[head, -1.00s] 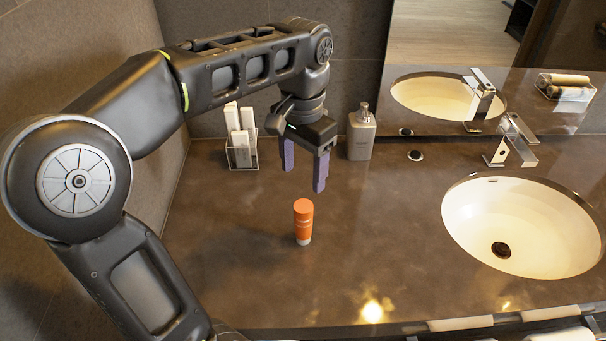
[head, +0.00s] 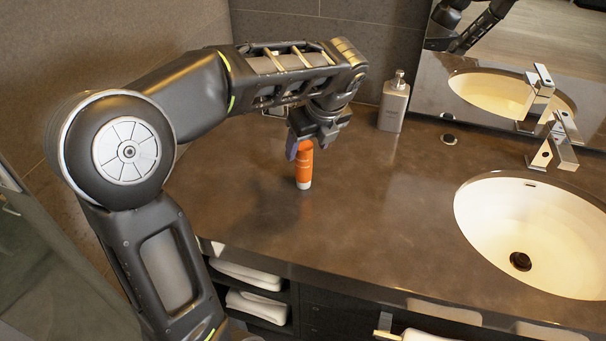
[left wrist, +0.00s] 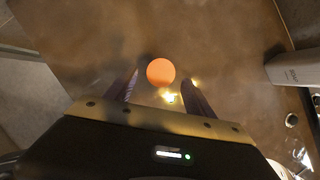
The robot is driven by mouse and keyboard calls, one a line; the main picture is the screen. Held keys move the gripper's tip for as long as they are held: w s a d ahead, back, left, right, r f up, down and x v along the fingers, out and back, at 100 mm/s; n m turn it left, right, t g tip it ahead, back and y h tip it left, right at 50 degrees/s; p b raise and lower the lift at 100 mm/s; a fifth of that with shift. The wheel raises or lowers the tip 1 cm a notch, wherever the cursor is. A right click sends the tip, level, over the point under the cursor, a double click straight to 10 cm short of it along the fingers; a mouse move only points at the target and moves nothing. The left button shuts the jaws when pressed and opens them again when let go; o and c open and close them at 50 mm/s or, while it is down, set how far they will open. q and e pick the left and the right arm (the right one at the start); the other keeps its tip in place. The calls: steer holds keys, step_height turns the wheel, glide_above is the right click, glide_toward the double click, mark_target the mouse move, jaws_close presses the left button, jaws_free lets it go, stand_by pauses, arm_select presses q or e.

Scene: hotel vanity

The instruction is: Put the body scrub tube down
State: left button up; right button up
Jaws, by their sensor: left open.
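The body scrub tube (head: 304,168) is orange with a pale lower end. It stands upright on the brown counter, left of the sink. My left gripper (head: 308,146) points down at the tube's upper part, with its jaws open. In the left wrist view the tube's round orange top (left wrist: 160,72) shows between the spread purple fingers (left wrist: 163,85), with a gap on either side. The gripper hides part of the tube's top in the head view. My right gripper is not in view.
A grey soap dispenser (head: 393,103) stands behind and to the right of the gripper. The white sink (head: 480,225) and a chrome faucet (head: 553,150) are at the right. Folded towels (head: 254,304) lie under the counter. The counter in front of the tube is clear.

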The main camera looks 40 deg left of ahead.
mark_target(301, 161)
arm_select(q)
steer(key=shift+a, duration=0.15)
steer(key=shift+f, duration=0.1)
steer(key=shift+x, duration=1.2)
steer(key=x, duration=0.5)
steer(key=shift+f+p, duration=0.15)
steer(key=shift+p, duration=0.15)
steer(key=shift+c, duration=0.2)
jaws_close()
